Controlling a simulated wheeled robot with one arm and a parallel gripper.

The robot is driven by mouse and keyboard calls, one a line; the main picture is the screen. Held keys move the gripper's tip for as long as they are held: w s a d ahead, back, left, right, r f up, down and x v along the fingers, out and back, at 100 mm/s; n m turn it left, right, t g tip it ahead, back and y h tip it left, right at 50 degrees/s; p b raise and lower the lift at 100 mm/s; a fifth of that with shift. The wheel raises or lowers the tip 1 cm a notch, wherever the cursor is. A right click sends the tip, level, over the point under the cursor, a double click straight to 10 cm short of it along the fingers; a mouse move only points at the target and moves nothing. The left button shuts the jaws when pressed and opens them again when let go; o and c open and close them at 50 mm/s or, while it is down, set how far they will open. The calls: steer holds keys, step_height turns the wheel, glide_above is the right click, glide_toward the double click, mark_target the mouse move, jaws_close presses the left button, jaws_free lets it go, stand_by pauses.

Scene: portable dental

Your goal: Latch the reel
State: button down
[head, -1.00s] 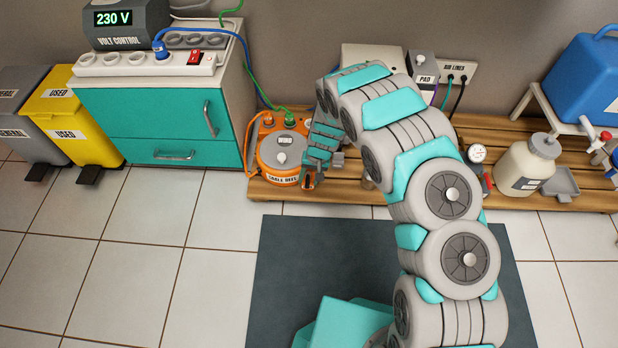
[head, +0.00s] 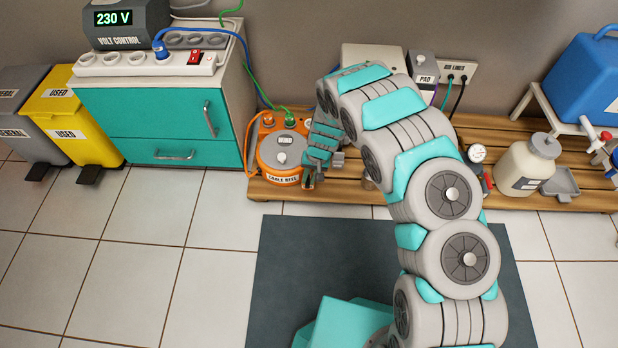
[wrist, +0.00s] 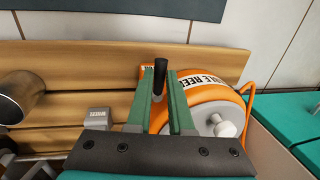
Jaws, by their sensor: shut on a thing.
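The orange cable reel (head: 268,158) with a grey hub and a "CABLE REEL" label stands on the left end of the wooden slatted platform in the head view. It also shows in the wrist view (wrist: 208,97), on its side of the picture. My gripper (head: 311,181) is at the reel's front right edge. In the wrist view my gripper (wrist: 160,88) has its two green fingers on either side of a black lever (wrist: 160,72), whose upper end sticks out between the fingertips. The lever's lower part and its joint with the reel are hidden.
The teal cabinet (head: 160,125) stands left of the reel. Floor tiles in front are clear.

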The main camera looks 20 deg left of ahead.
steer(key=shift+d+n, duration=0.1)
steer(key=shift+n, duration=0.3)
steer(key=shift+w+d+n+g+h+p, duration=0.4)
steer(key=shift+w+n, duration=0.4)
steer(key=shift+n, duration=2.05)
steer(key=shift+w+d+n+g+h+p, duration=0.2)
steer(key=shift+w+n+h, duration=0.45)
steer(key=shift+n, duration=2.25)
steer(key=shift+w+d+n+g+h+p, duration=0.35)
steer(key=shift+w+n, duration=0.65)
steer(key=shift+n, duration=1.85)
steer(key=shift+w, duration=0.1)
steer(key=c, duration=0.8)
jaws_free()
steer(key=shift+r, duration=0.1)
